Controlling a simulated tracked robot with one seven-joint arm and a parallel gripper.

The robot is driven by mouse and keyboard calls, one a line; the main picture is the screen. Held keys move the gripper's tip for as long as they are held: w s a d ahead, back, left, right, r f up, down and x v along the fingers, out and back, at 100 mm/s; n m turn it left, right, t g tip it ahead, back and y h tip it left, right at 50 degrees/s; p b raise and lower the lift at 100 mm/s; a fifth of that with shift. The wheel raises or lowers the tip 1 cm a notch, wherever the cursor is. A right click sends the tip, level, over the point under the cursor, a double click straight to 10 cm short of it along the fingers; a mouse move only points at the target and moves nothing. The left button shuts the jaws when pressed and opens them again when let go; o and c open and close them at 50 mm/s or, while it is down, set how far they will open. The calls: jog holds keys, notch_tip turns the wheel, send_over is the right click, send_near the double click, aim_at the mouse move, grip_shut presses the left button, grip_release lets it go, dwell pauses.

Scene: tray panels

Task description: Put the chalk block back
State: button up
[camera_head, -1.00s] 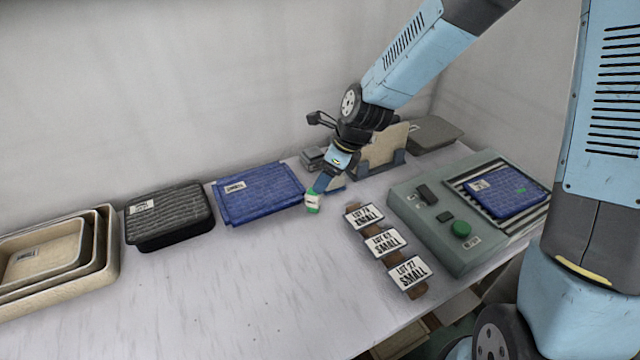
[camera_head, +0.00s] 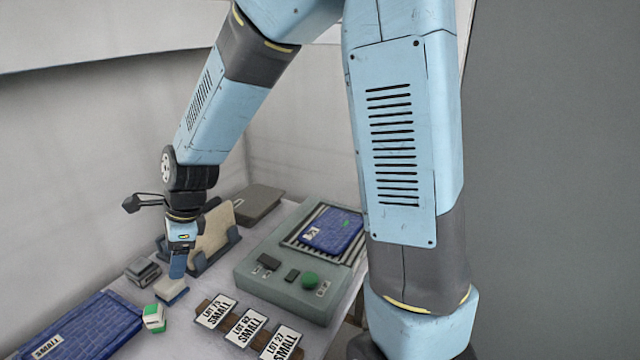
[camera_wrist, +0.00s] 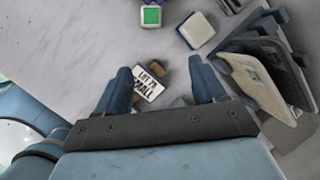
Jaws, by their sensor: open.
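Two small blocks lie on the table, and I cannot tell for sure which is the chalk block. One is white with a green top (camera_head: 153,318); it also shows at the top of the wrist view (camera_wrist: 151,17). The other is pale with a blue edge (camera_head: 171,292), and it shows right of the green one in the wrist view (camera_wrist: 196,30). My gripper (camera_head: 177,272) is open and empty. In the head view it overlaps the pale block's upper edge; in the wrist view both blocks are apart from its fingers (camera_wrist: 163,75).
A rack (camera_head: 232,238) with upright boards stands close beside my gripper. A green-grey machine (camera_head: 262,284) holds a blue panel (camera_head: 332,229). Several lot cards lie in front, including LOT 73 (camera_head: 216,311). A blue tray (camera_head: 88,330) and a small grey item (camera_head: 143,270) are at left.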

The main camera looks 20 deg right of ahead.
jog(key=s+d+r+n+t+h, duration=0.1)
jog(key=s+d+r+n, duration=0.4)
jog(key=d, duration=0.4)
jog(key=s+d+r+n+t+h, duration=0.1)
jog(key=s+d+r+n+t, duration=0.1)
jog(key=s+d+r+n, duration=0.3)
jog(key=s+d+r+n+t+h, duration=0.1)
jog(key=s+d+r+n, duration=0.5)
jog(key=d, duration=0.8)
notch_tip(320, 180, up, 3)
jog(key=shift+f+n+h, duration=0.1)
jog(key=shift+n+h, duration=0.3)
jog(key=shift+n, duration=0.2)
